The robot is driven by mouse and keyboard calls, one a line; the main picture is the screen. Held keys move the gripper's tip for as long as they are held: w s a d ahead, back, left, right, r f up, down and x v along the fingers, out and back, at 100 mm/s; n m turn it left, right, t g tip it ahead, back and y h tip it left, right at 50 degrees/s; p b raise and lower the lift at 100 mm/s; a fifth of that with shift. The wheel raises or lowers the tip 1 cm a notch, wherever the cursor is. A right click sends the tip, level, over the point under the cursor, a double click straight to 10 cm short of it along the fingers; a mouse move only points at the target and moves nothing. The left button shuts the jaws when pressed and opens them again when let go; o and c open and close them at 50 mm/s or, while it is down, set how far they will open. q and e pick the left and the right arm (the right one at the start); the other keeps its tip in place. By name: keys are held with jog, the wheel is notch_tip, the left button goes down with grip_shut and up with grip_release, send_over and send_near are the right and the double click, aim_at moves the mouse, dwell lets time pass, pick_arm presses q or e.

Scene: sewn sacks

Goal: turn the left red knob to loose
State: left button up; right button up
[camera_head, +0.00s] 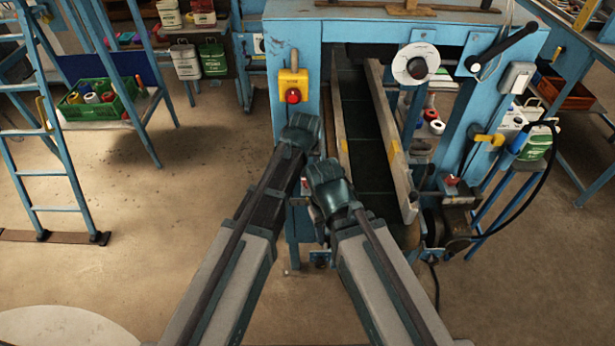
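The blue sewing machine stand (292,50) is in front of me, with a dark conveyor between two pale rails. A small red knob (451,181) sits on a metal bracket right of the conveyor. On the left side, a small reddish part (305,183) shows between my two arms; it is mostly hidden, and I cannot tell its setting. My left gripper (300,130) is in front of the blue left post, above that part. My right gripper (328,182) is just right of it, near the left rail. The fingers are too unclear to tell open from shut.
A yellow box with a red button (293,95) is on the left post, just above my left gripper. A white spool disc (415,64) and a black crank (502,47) are at right. A blue ladder (50,130) stands left; the floor between is clear.

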pick_arm(q)
jog(key=b+x, duration=0.9)
jog(key=x, duration=0.1)
jog(key=shift+w+f, duration=0.15)
jog(key=shift+f, duration=0.25)
jog(key=shift+c, duration=0.3)
grip_shut()
